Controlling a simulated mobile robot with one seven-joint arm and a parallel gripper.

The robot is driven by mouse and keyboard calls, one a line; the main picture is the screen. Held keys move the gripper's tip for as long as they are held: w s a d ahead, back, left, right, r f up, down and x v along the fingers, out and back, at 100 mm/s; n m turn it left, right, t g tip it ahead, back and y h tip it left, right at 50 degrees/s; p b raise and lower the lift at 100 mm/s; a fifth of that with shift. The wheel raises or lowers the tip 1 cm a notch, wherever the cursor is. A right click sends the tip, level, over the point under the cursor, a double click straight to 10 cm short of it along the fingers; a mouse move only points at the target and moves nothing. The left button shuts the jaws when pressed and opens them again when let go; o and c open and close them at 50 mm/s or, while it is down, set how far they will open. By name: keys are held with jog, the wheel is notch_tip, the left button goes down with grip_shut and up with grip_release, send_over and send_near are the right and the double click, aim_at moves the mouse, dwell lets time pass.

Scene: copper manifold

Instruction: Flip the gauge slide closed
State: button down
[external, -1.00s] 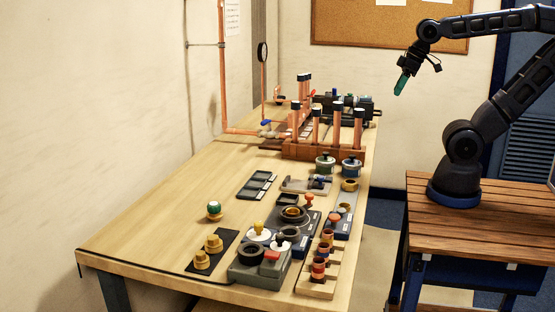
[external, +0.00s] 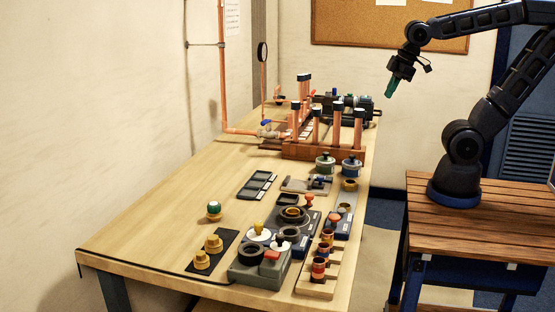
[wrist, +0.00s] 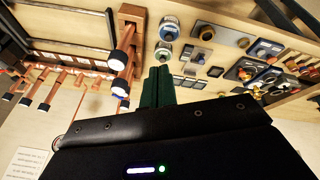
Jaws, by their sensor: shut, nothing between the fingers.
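My gripper (external: 391,88) hangs in the air to the right of the workbench, above the gap between the bench and my stand. Its green fingers (wrist: 158,88) are together and empty in the wrist view. I cannot tell for sure which fixture is the gauge slide. A small pale plate with a dark sliding-looking part (external: 308,184) lies mid-bench, in front of the lidded pots. A dark blue block with an orange knob (external: 343,224) stands nearer the front right edge. Neither is touched by my gripper, and their open or closed state is too small to read.
A wooden rack (external: 330,150) holds upright copper tubes with dark caps. Two lidded pots (external: 325,165) stand in front of it. Knobs, rings and a grey box (external: 258,268) crowd the bench's near right. The bench's left side (external: 150,220) is mostly clear.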

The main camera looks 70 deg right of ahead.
jog(key=w+a+f+n, duration=0.3)
jog(key=a+n, duration=0.3)
jog(key=n, duration=0.3)
jog(key=w+a+f+n+g, duration=0.1)
jog(key=w+a+f+n, duration=0.3)
jog(key=n, duration=0.6)
jog(key=w+a+f+n, duration=0.3)
jog(key=a+f+n, duration=0.3)
jog(key=a+n, duration=0.3)
jog(key=shift+w+a+f+n+g, duration=0.15)
jog(key=shift+w+f+n+g, duration=0.15)
jog(key=shift+n, duration=0.4)
jog(key=shift+f, duration=0.1)
jog(key=x, duration=0.9)
jog(key=shift+f, duration=0.2)
jog(key=w, duration=0.3)
jog(key=shift+d+f, duration=0.3)
jog(key=shift+f, duration=0.1)
jog(key=shift+w+d+f, duration=0.1)
jog(key=shift+w, duration=0.45)
